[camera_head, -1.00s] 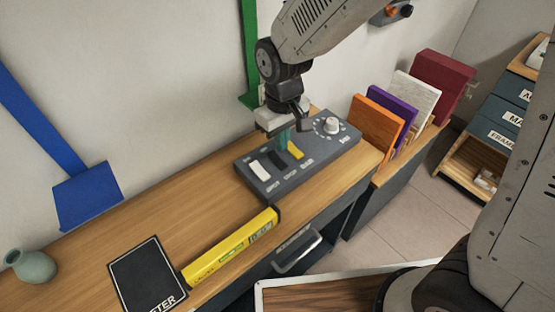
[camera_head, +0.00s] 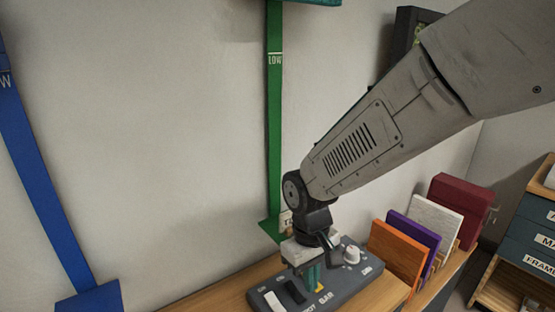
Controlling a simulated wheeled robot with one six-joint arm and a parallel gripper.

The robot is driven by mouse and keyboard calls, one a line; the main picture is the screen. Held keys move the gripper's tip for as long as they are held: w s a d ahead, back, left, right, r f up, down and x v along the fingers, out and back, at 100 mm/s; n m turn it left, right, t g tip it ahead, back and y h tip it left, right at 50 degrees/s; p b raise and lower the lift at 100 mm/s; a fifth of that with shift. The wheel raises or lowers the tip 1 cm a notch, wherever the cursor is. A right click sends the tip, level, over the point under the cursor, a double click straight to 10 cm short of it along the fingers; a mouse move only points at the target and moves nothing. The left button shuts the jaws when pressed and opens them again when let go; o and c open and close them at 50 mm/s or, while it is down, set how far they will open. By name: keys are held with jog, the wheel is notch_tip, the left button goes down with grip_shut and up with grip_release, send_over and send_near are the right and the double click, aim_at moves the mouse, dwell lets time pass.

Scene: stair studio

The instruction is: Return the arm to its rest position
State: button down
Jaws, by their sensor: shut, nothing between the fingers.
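My arm reaches in from the upper right, and my gripper (camera_head: 312,278) points down over the grey control panel (camera_head: 362,284) on the wooden counter. The fingers are shut with nothing between them. They are at the panel's row of switches, in front of the yellow one, which is mostly hidden. I cannot tell whether the fingertips touch the panel. A white switch (camera_head: 273,301), a black switch (camera_head: 295,292) and a round white dial (camera_head: 352,255) show on the panel. Its lower edge is cut off by the frame.
Orange (camera_head: 397,260), purple (camera_head: 416,236), white (camera_head: 436,226) and dark red (camera_head: 461,208) boards stand in a rack to the right. A green strip (camera_head: 274,120) and a blue strip (camera_head: 40,180) run down the wall. A labelled drawer unit (camera_head: 530,238) stands far right.

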jog(key=s+d+r+m+t, duration=0.1)
jog(key=s+d+r+m, duration=0.2)
jog(key=s+d+r, duration=0.4)
jog(key=s+d+r+m+t, duration=0.1)
jog(key=s+d+r+m, duration=0.2)
jog(key=s+d+r, duration=0.5)
jog(key=s+d, duration=0.1)
jog(key=d, duration=0.3)
jog(key=shift+s+t+y, duration=0.2)
jog(key=shift+t+y, duration=0.1)
